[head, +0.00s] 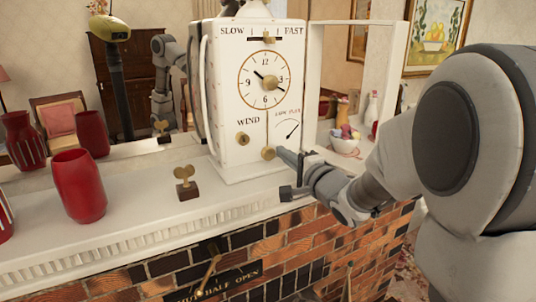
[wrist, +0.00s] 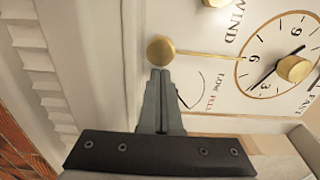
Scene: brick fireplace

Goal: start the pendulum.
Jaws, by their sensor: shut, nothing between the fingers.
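A white clock (head: 228,100) with a round dial stands on the mantel. Its brass pendulum bob (head: 268,153) hangs from a thin rod low on the front face. It also shows in the wrist view as a pendulum bob (wrist: 160,50) at the end of its rod. My gripper (head: 281,153) comes from the right and is shut, with nothing between the fingers. Its fingertips (wrist: 160,72) are right by the bob; I cannot tell whether they touch it. A small gauge with a needle (head: 287,131) is printed to the right of the rod.
Red vases (head: 79,186) stand to the left on the white mantel (head: 130,215). A winding key on a wooden block (head: 186,183) sits left of the clock. A bowl (head: 345,146) is behind on the right. Brickwork (head: 235,250) lies below the mantel edge.

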